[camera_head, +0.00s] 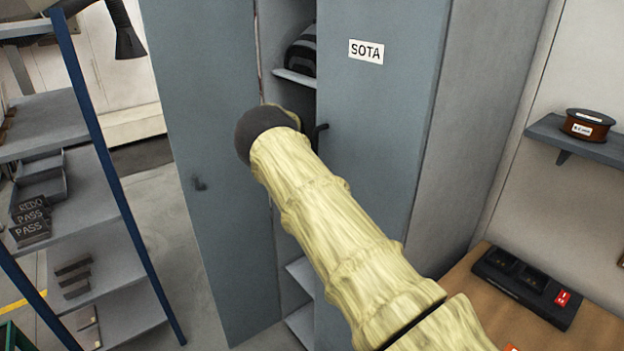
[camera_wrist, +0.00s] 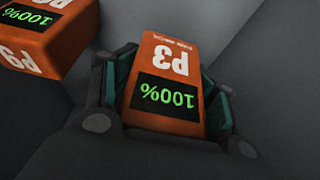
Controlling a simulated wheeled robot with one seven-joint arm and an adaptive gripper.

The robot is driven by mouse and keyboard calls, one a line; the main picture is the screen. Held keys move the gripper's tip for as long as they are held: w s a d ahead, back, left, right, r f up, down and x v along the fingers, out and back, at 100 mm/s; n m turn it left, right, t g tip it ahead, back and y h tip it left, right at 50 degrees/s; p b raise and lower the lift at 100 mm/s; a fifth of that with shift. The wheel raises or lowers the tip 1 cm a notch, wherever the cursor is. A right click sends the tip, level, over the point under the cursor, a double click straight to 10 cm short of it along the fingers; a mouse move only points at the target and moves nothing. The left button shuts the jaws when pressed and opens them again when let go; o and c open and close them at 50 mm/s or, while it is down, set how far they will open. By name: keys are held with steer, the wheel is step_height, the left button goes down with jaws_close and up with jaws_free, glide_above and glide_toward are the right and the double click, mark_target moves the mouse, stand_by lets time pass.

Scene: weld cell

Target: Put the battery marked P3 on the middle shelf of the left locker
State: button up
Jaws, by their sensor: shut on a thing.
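The orange battery marked P3 (camera_wrist: 170,62) sits between the fingers of my gripper (camera_wrist: 165,85) in the wrist view, its label upside down and its display reading 100%. My gripper is shut on it. In the head view my arm, in a pale yellow sleeve, reaches to the locker opening and hides the gripper and battery. The grey locker (camera_head: 296,76) stands partly open between a plain grey door (camera_head: 205,180) at left and a door marked SOTA (camera_head: 375,130). An upper shelf and lower shelves show inside; the middle part is hidden behind my arm.
A second orange battery (camera_wrist: 40,40) lies close to the left of my gripper; its mark is hard to read. A dark striped object (camera_head: 303,50) is on the locker's upper shelf. A shelving rack (camera_head: 95,190) stands left, and a bench with a black charger (camera_head: 527,285) right.

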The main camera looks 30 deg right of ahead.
steer(key=shift+f+p, duration=0.8)
steer(key=shift+f, duration=1.1)
steer(key=shift+f, duration=0.15)
steer(key=o, duration=1.3)
steer(key=shift+r, duration=0.25)
steer(key=b+v, duration=0.4)
steer(key=v, duration=0.7)
steer(key=shift+a+r, duration=0.25)
steer(key=shift+r, duration=0.1)
